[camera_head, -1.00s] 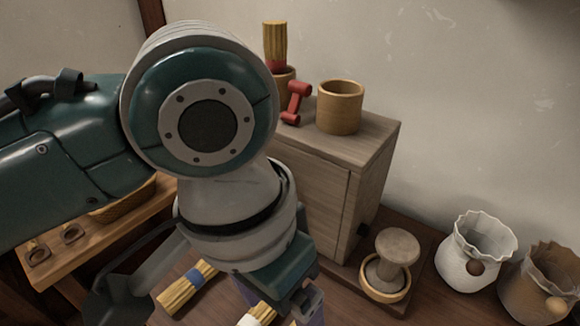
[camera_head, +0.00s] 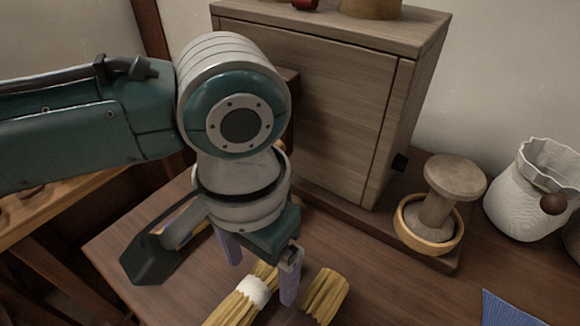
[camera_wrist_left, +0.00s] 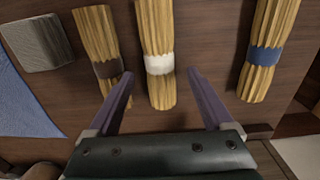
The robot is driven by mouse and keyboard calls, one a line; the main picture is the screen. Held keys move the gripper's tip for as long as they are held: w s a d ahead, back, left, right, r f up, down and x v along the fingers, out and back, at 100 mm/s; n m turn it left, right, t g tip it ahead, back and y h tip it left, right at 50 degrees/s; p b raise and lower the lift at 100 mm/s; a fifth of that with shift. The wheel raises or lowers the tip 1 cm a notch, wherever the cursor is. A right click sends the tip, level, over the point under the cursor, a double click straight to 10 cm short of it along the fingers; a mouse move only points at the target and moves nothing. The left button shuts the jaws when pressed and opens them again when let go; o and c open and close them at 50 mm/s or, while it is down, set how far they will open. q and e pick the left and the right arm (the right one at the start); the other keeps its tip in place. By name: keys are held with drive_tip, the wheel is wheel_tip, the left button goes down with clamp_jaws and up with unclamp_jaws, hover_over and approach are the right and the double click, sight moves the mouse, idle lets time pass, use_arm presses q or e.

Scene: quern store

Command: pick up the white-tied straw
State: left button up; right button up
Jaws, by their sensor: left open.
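The white-tied straw (camera_head: 235,307) is a yellow bundle with a white band, lying on the brown table at the bottom of the head view. In the left wrist view the white-tied straw (camera_wrist_left: 157,28) lies between two other bundles. My left gripper (camera_head: 260,268) is open and empty, pointing down. In the left wrist view its purple fingers (camera_wrist_left: 160,76) stand apart on either side of the white-tied straw's near end. The fingers' height above the table is hard to tell.
A dark-tied straw bundle (camera_wrist_left: 95,30) lies close left of it in the wrist view, a blue-tied one (camera_wrist_left: 268,40) to the right. A grey block (camera_wrist_left: 38,43) and blue cloth (camera_wrist_left: 25,100) lie left.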

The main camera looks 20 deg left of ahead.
use_arm(q)
wheel_tip(320, 180, down, 2)
drive_tip(key=shift+f, duration=0.1)
clamp_jaws()
idle(0.7)
